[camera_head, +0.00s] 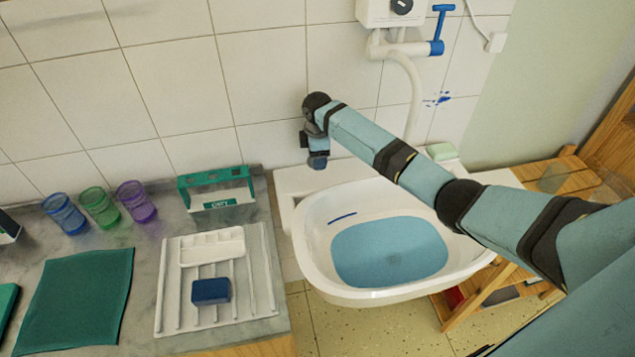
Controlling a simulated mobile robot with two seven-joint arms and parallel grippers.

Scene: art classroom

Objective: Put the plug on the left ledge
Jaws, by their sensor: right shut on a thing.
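My right arm reaches in from the right over the sink (309,249). My right gripper (318,157) points down above the sink's back left corner and is shut on a small dark thing at its tip, which I take to be the plug (318,163). Its shape is hard to make out at this size. The left ledge (291,182) is the flat white rim at the sink's back left, just below the gripper in the picture. I cannot tell the gap between them. My left gripper is not in view.
Blue water (390,251) fills the basin. A water heater (391,12) with a blue-handled tap (437,46) and white spout hangs behind. Left of the sink, the counter holds a green-and-white box (216,190), coloured cups (100,207), a ribbed drainer (172,290) with a blue sponge (211,291), and a green cloth (77,300).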

